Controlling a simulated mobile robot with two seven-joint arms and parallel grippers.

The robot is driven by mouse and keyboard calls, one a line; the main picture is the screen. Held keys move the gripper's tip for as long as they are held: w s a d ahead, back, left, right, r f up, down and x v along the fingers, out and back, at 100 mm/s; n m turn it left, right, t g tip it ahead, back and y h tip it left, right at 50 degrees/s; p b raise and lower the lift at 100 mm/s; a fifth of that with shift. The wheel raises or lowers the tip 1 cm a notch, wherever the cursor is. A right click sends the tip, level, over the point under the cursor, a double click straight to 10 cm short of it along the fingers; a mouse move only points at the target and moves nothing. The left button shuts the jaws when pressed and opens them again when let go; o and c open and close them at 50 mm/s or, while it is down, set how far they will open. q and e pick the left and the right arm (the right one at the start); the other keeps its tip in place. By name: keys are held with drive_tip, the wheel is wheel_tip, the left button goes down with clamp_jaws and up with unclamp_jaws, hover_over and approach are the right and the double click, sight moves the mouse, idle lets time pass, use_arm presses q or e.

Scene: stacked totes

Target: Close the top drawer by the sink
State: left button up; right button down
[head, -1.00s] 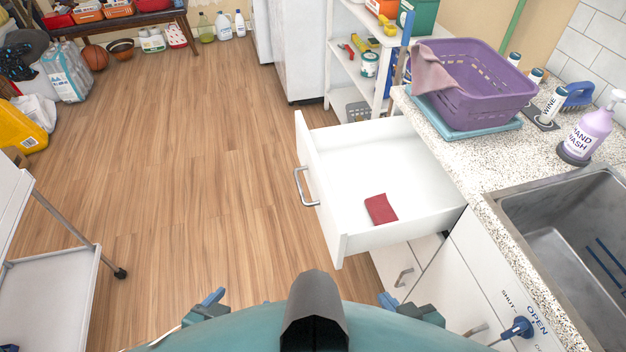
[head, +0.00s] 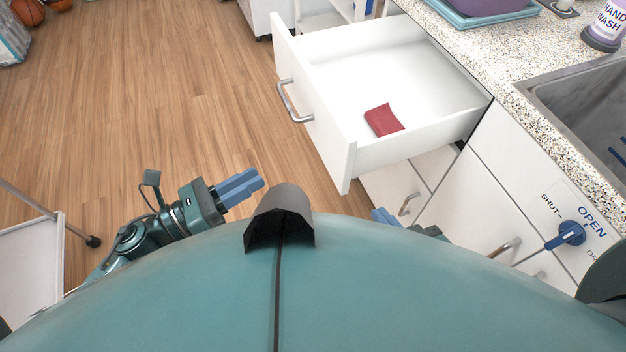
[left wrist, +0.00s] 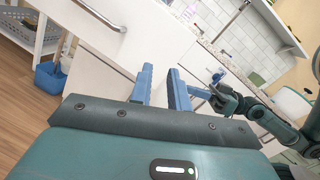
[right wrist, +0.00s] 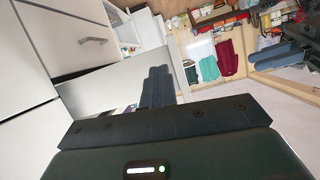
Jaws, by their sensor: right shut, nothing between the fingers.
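The white top drawer (head: 325,125) stands pulled out from the counter by the sink (head: 590,95). Its metal handle (head: 293,101) is on the front panel, and a folded red cloth (head: 383,120) lies inside. In the left wrist view the drawer front (left wrist: 95,42) shows at upper left with its handle (left wrist: 98,14). My left gripper (head: 254,180) is left of and nearer than the drawer, apart from it; a gap shows between its fingers (left wrist: 160,70). My right gripper (head: 384,216) is mostly hidden behind my body, below the drawer; its fingers (right wrist: 158,72) are together and empty.
Lower cabinets with handles (head: 409,203) and a blue valve knob (head: 570,233) are at right. A white cart (head: 35,250) stands at left. Open wooden floor (head: 170,110) lies left of the drawer. A blue tray (head: 490,14) sits on the counter.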

use_arm(q)
drive_tip(key=f+m+g, duration=0.1)
drive_tip(key=m, duration=0.1)
drive_tip(key=m+g, duration=0.1)
drive_tip(key=m, duration=0.1)
drive_tip(key=f+m+g, duration=0.1)
drive_tip(key=m, duration=0.1)
drive_tip(key=shift+s+a+f+h+b, duration=0.15)
drive_tip(key=shift+s+f+h+b, duration=0.15)
drive_tip(key=shift+s+b, duration=0.1)
drive_tip(key=c, duration=0.3)
drive_tip(key=shift+m+g, duration=0.3)
drive_tip(key=shift+m, duration=0.2)
clamp_jaws()
drive_tip(key=p, duration=0.3)
approach(338, 166)
drive_tip(key=x, duration=0.6)
drive_tip(key=shift+d+r, duration=0.1)
drive_tip(key=shift+d, duration=0.15)
drive_tip(key=shift+w+d, duration=0.1)
drive_tip(key=shift+d, duration=0.05)
use_arm(e)
drive_tip(key=shift+w+a+f, duration=0.4)
drive_tip(key=shift+a, duration=0.2)
use_arm(q)
drive_tip(key=shift+b, duration=0.3)
use_arm(e)
drive_tip(key=shift+f, duration=0.1)
